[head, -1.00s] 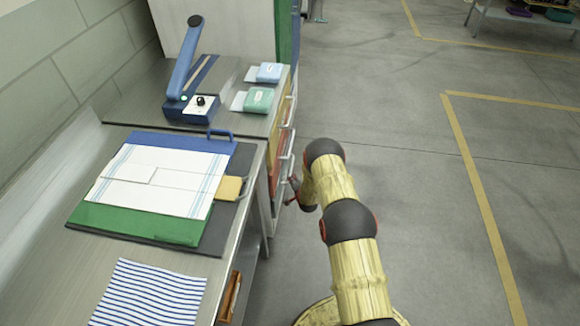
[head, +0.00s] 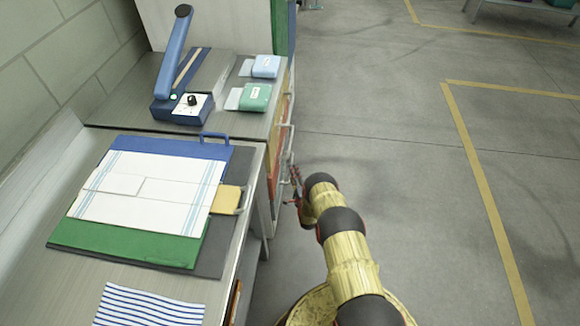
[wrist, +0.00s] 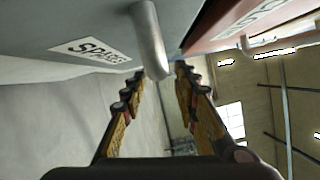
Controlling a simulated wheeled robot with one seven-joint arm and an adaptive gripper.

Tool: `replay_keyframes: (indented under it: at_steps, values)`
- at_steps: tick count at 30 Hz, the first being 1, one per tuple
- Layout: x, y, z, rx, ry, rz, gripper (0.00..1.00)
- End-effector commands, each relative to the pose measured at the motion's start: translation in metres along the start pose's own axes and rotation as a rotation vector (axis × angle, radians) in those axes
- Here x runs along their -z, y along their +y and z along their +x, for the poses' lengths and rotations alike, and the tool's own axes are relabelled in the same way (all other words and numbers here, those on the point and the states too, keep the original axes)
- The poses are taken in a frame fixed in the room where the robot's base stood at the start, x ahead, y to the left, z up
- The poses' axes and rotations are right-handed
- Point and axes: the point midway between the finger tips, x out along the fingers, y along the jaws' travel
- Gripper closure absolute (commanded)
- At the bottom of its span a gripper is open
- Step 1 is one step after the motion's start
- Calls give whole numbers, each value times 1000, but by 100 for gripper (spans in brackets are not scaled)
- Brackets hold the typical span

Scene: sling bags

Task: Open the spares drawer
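The grey spares drawer (wrist: 70,25) fills the upper left of the wrist view, with a white label (wrist: 92,50) reading SPARES. Its pale bar handle (wrist: 150,42) stands out from the front and reaches between the fingertips of my gripper (wrist: 158,80). The fingers are apart, one on each side of the handle; I cannot tell whether either touches it. In the head view my gripper (head: 294,182) is at the front of the drawer unit beside the bench, partly hidden by my arm. The drawer appears shut.
A red drawer (wrist: 215,35) with its own handle (wrist: 275,45) adjoins the spares drawer.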

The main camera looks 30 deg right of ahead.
Motion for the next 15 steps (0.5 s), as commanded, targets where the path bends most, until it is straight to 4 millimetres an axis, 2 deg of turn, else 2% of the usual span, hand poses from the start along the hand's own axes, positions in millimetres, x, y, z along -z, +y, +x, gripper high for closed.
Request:
replay_keyframes:
  at_steps: [6, 15]
  values:
    - [0, 3, 31, -1, -1, -1, 70]
    - [0, 2, 46, -3, 0, -2, 70]
